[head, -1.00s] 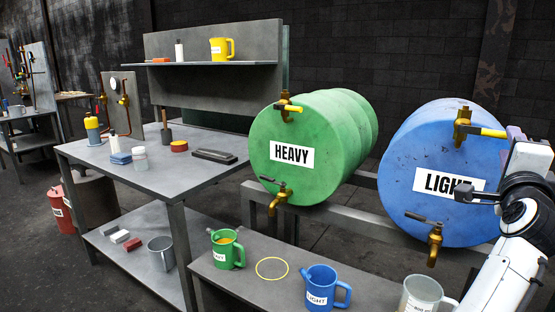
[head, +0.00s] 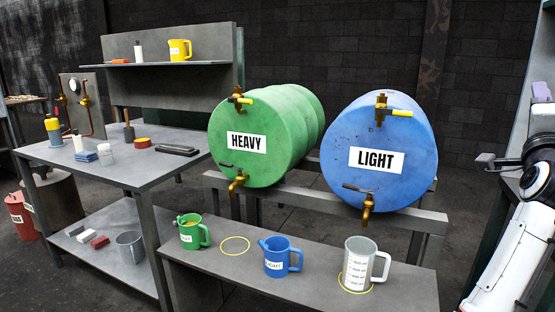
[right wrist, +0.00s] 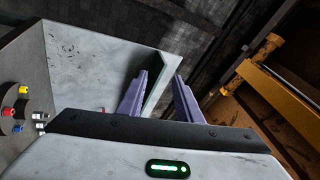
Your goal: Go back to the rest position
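My right arm comes in at the right edge of the head view, and my right gripper (head: 544,112) shows only in part there, raised beside the blue drum and apart from it. In the right wrist view, its two purple fingers (right wrist: 161,77) stand apart with nothing between them. My left gripper is in neither view.
A green HEAVY drum (head: 262,140) and a blue LIGHT drum (head: 385,185) lie on a rack. A grey workbench (head: 150,172) stands left.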

